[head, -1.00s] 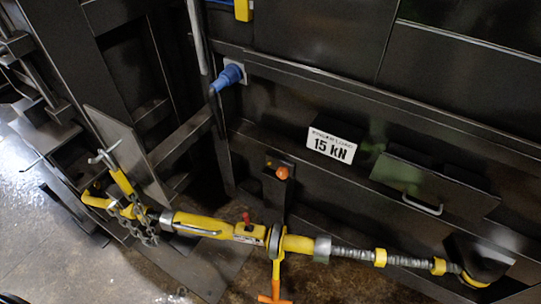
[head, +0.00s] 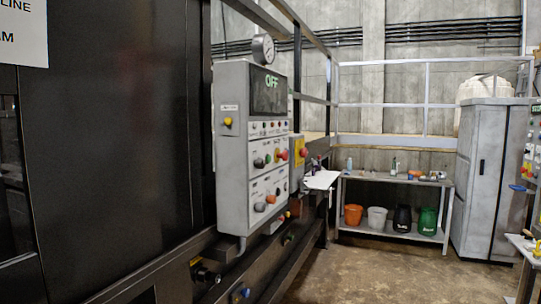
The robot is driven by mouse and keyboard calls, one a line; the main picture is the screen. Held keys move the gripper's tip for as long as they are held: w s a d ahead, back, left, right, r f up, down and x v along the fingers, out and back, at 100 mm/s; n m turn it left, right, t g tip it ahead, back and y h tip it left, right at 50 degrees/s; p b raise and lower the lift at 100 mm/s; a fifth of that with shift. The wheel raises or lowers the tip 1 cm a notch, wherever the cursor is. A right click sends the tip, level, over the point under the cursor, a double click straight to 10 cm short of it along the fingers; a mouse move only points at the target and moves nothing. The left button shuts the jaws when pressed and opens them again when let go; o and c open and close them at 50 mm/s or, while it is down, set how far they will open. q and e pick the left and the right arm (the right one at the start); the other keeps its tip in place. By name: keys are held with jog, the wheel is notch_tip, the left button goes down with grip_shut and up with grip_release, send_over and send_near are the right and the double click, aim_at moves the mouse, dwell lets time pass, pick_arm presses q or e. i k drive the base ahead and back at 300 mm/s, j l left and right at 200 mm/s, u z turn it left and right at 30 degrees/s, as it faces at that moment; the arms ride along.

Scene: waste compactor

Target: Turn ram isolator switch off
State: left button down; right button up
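A grey control panel (head: 232,165) is mounted on the side of the dark machine, near the middle of the head view. Its dark display (head: 268,90) reads OFF in green. Several coloured buttons and knobs sit on its front, and a yellow knob (head: 228,122) is on its near side. Just beyond the panel, a smaller box carries a red knob on a yellow plate (head: 299,151), which looks like an isolator switch. Its label and exact position are too small to tell. Neither of my grippers is in view.
The dark machine (head: 120,150) fills the left side. A metal shelf (head: 395,178) with several buckets stands at the back, next to a grey cabinet (head: 484,180). Another panel (head: 533,150) is at the right edge. The concrete floor (head: 385,272) in the middle is open.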

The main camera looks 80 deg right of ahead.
aim_at(303, 152)
jog(key=z, duration=2.85)
jog(key=i+l+z, duration=0.4)
jog(key=i, duration=0.25)
jog(key=i+z, duration=0.35)
jog(key=i, duration=0.3)
jog(key=i+l+u, duration=0.1)
jog(key=i, duration=0.45)
jog(key=i+l+u, duration=0.15)
jog(key=i, duration=0.4)
jog(key=i+l+u, duration=0.1)
jog(key=i, duration=0.4)
